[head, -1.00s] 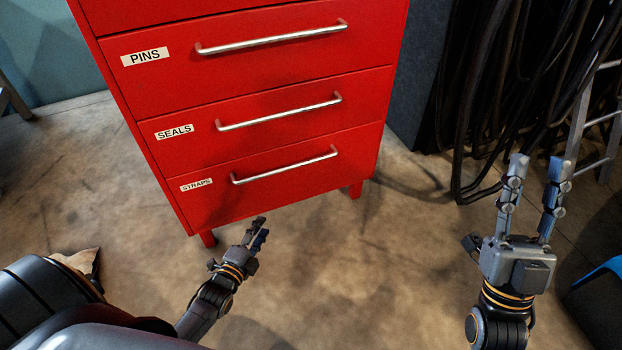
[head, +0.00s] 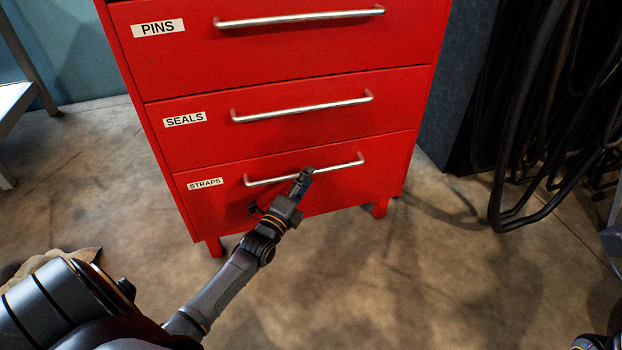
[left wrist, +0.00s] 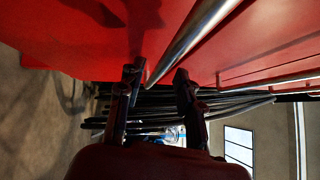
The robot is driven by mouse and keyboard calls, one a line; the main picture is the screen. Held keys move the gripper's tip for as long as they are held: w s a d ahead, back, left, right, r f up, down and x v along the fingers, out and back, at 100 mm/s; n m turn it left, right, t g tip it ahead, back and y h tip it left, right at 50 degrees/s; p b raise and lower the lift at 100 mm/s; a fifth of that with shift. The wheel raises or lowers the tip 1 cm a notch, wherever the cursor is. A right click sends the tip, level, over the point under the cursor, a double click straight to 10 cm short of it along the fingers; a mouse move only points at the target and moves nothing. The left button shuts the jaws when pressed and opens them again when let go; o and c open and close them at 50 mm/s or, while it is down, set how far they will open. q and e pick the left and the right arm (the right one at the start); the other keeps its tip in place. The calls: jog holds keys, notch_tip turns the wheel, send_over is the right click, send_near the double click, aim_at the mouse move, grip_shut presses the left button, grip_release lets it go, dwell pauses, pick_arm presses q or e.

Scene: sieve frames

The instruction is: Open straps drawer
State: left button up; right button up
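The straps drawer (head: 225,212) is the lowest of the labelled drawers in the red cabinet and sits flush, shut. Its label (head: 205,184) reads STRAPS. A silver bar handle (head: 257,181) runs across its front. My left gripper (head: 304,174) is at the middle of this handle and hides part of it. In the left wrist view the gripper's two fingers (left wrist: 158,78) are spread apart, with the handle bar (left wrist: 190,42) showing between and beyond them. I cannot tell whether a finger touches the bar. My right gripper is not in view.
The seals drawer (head: 200,145) and pins drawer (head: 190,60) are above, both shut, each with a bar handle. Black hoses (head: 520,150) hang at the right. The concrete floor (head: 400,290) before the cabinet is clear.

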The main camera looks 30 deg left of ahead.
pick_arm(q)
jog(key=shift+w+a+r+b, duration=0.1)
jog(key=shift+w+b, duration=0.15)
jog(key=shift+w, duration=0.55)
jog(key=shift+w+a+r+b, duration=0.1)
jog(key=shift+w+b, duration=0.1)
jog(key=shift+w, duration=0.6)
grip_shut()
jog(key=shift+d, duration=0.1)
